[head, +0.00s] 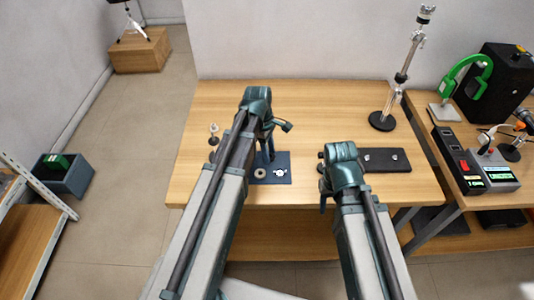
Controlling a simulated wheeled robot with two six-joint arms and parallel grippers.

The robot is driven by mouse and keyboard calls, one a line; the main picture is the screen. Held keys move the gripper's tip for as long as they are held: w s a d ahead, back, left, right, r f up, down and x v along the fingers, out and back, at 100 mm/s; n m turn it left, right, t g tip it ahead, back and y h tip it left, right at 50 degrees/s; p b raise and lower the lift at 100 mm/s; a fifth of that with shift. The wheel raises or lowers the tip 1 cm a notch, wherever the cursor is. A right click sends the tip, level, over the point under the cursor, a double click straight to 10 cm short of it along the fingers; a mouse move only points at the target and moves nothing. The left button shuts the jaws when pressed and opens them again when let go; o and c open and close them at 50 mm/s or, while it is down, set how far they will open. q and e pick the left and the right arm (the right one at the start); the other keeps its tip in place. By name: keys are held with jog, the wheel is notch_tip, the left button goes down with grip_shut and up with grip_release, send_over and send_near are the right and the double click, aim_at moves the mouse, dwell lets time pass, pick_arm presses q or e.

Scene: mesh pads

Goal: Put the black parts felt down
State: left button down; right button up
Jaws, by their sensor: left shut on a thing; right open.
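A black felt (385,160) lies flat on the wooden table, right of the middle, with small round parts on it. Its left end is hidden behind my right gripper. My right gripper (324,200) is open beside that left end; its fingers are partly hidden by its arm. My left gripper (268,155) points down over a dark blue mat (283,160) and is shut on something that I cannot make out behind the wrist. A pale ring (260,173) and a small metal part (280,173) lie at the near edge of the blue mat.
Small metal parts (213,133) stand at the table's left. A metal stand with a round black base (382,121) is at the back right. A side bench holds a green clamp (468,72) and a grey device (492,170). The wooden table's (320,100) back middle is clear.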

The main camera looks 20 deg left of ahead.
pick_arm(q)
jog(key=shift+f, duration=0.1)
jog(key=shift+c, duration=2.2)
grip_release()
notch_tip(320, 180, up, 12)
jog(key=a+p, duration=0.2)
jog(key=p, duration=1)
jog(key=s+d+m+y, duration=0.3)
jog(key=s+d+m, duration=0.9)
jog(key=m, duration=0.8)
jog(key=s, duration=0.3)
jog(key=shift+d+m, duration=0.3)
jog(key=shift+d, duration=0.1)
